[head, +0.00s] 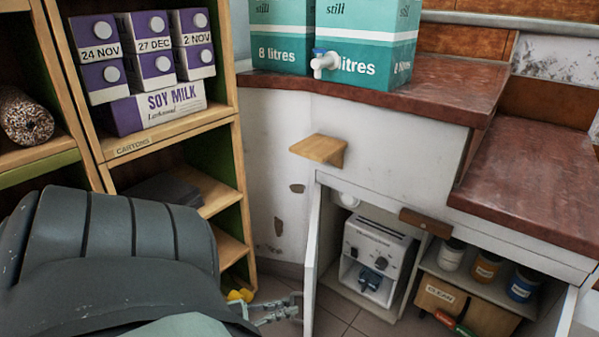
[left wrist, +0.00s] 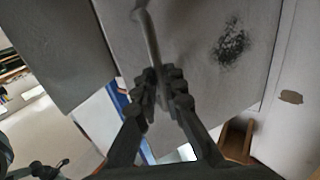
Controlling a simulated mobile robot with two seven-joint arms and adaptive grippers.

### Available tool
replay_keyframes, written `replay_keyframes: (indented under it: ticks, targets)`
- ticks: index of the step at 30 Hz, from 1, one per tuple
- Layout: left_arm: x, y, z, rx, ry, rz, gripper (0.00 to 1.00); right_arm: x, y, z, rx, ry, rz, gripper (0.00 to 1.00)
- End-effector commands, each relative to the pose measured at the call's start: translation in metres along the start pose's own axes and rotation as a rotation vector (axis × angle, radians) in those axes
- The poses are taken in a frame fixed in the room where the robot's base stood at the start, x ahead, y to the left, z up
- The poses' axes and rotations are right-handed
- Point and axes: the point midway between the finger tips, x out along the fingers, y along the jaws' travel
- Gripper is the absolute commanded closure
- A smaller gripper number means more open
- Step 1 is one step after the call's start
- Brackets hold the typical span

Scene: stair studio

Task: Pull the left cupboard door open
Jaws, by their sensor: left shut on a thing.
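The left cupboard door (head: 312,262) is a pale panel that stands swung out from the cupboard front, seen nearly edge-on in the head view. In the left wrist view the door (left wrist: 190,45) fills the upper middle as a grey panel with a dark smudge. My left gripper (head: 292,306) is beside the door's outer face, low in the head view. In the left wrist view the gripper (left wrist: 163,90) is shut on a slim grey bar handle (left wrist: 149,38). The handle is too small to make out in the head view. My right gripper is not in view.
The open cupboard holds a white machine (head: 375,255), several jars (head: 486,268) and a cardboard box (head: 440,297). A wooden ledge (head: 320,149) juts out above the left door. A shelf unit (head: 228,160) stands at left. The right door (head: 562,312) also stands open.

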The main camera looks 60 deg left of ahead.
Motion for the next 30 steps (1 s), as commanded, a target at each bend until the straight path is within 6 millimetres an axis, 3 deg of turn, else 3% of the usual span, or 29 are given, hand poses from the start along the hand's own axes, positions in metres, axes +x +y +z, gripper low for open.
replay_keyframes:
  ticks: [1,16,17,22,30]
  targets:
    - [0.0016,-0.0192,-0.0025,0.011,-0.003,-0.034,1.0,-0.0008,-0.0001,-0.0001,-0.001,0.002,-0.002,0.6]
    - [-0.0021,-0.0225,-0.0031,0.012,-0.001,-0.034,1.0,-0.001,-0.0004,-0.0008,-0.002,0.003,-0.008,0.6]
    - [-0.0021,-0.0225,-0.0031,0.012,-0.001,-0.034,0.89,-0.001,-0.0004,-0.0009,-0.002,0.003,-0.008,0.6]
    - [-0.0021,-0.0208,-0.0035,0.01,0.001,-0.032,0.69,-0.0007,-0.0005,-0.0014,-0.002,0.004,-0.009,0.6]
    - [-0.0032,-0.0164,-0.0025,0.006,0.0,-0.026,0.69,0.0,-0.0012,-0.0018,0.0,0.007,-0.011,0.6]
